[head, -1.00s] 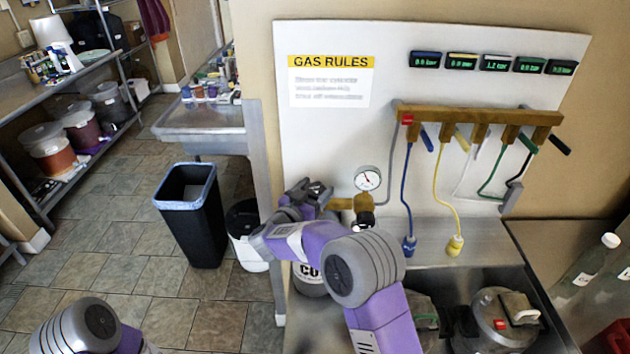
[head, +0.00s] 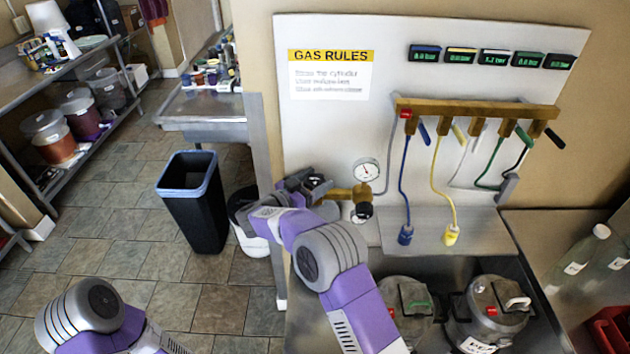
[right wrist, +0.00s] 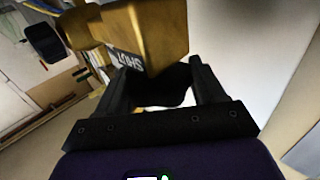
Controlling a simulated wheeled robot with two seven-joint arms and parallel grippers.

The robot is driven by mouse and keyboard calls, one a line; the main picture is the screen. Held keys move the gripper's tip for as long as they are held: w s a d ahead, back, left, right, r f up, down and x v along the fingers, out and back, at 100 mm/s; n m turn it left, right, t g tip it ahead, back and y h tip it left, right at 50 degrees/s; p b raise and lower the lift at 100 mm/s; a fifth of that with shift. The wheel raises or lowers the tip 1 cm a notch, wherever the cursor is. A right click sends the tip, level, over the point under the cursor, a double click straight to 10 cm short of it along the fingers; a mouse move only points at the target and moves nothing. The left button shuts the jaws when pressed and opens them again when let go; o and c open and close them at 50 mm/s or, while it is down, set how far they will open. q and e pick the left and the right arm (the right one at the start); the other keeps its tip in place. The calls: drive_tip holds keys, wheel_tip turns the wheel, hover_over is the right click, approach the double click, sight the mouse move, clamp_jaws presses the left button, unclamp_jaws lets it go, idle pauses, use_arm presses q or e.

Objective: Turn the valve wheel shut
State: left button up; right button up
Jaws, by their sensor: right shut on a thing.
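My right gripper (head: 308,186) is at the left end of the brass regulator (head: 345,194), in front of the white wall panel. In the right wrist view, its two black fingers (right wrist: 163,95) are shut on a black valve wheel (right wrist: 168,80). The wheel sits against a brass body with a label reading "SHUT" (right wrist: 124,61). In the head view the gripper largely hides the wheel, and my right arm hides the cylinder below. A round gauge (head: 367,171) and a black knob (head: 362,212) are on the regulator. My left gripper is out of view; only its arm shows at bottom left.
A brass manifold (head: 478,110) with several levers and coloured hoses is on the panel, under small green displays. Two lidded metal kegs (head: 488,312) stand in the steel basin at lower right. A black bin (head: 193,205) and a white bucket (head: 246,222) stand on the floor.

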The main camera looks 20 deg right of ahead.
sight(307, 186)
drive_tip(key=o, duration=1)
drive_tip(key=shift+r, duration=0.15)
drive_tip(key=shift+a, duration=0.1)
drive_tip(key=v, duration=0.7)
drive_tip(key=shift+s+a, duration=0.15)
